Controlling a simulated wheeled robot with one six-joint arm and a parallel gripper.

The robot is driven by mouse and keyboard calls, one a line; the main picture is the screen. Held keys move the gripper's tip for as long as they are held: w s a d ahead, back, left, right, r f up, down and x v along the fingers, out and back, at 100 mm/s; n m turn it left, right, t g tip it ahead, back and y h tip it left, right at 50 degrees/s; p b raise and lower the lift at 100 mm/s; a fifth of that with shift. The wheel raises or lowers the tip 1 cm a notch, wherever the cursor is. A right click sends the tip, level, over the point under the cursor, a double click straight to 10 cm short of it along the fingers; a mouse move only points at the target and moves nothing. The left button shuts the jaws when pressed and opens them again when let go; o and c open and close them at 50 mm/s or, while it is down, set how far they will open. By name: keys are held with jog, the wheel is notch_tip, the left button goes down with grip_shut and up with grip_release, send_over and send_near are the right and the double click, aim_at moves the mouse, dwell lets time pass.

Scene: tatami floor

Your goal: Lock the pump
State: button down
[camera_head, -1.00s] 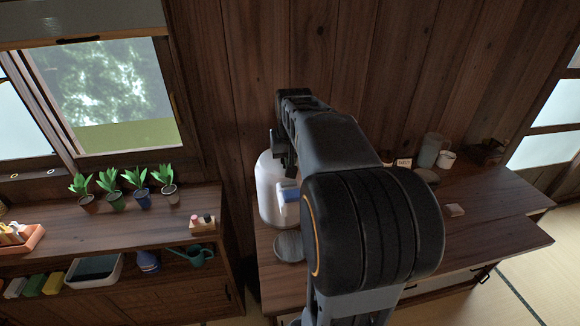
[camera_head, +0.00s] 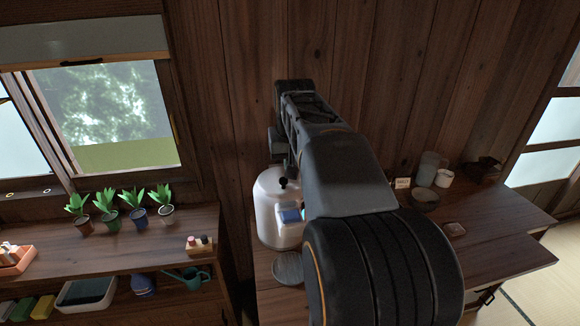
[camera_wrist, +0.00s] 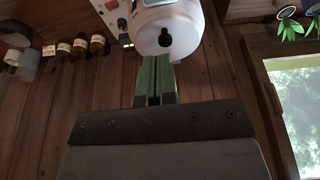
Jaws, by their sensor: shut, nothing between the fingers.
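The pump looks like a white, rounded air pot (camera_head: 266,208) on the right-hand counter, upright, with a blue panel on its front. A small black knob (camera_head: 283,183) stands on its top. In the wrist view the white pot (camera_wrist: 180,22) is at the top, with the black knob (camera_wrist: 165,41) facing me. My gripper (camera_wrist: 156,60) has green fingers pressed together and empty. Their tips lie close to the pot's top near the knob; I cannot tell whether they touch it. In the head view my arm hides the pot's right side.
A round grey plate (camera_head: 288,268) lies in front of the pot. A grey pitcher (camera_head: 430,168), a white mug (camera_head: 444,178) and a bowl (camera_head: 424,199) stand farther right. Several potted plants (camera_head: 133,212) line the left shelf below the window. The wooden wall is close behind.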

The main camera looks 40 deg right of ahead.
jog(key=shift+s+d+b, duration=0.4)
jog(key=shift+d+b, duration=0.1)
jog(key=shift+b, duration=0.25)
send_near(292, 203)
jog(key=x, duration=0.5)
jog(key=shift+w+f, duration=0.1)
jog(key=shift+w, duration=0.15)
jog(key=shift+s+x, duration=0.25)
jog(key=shift+x, duration=0.7)
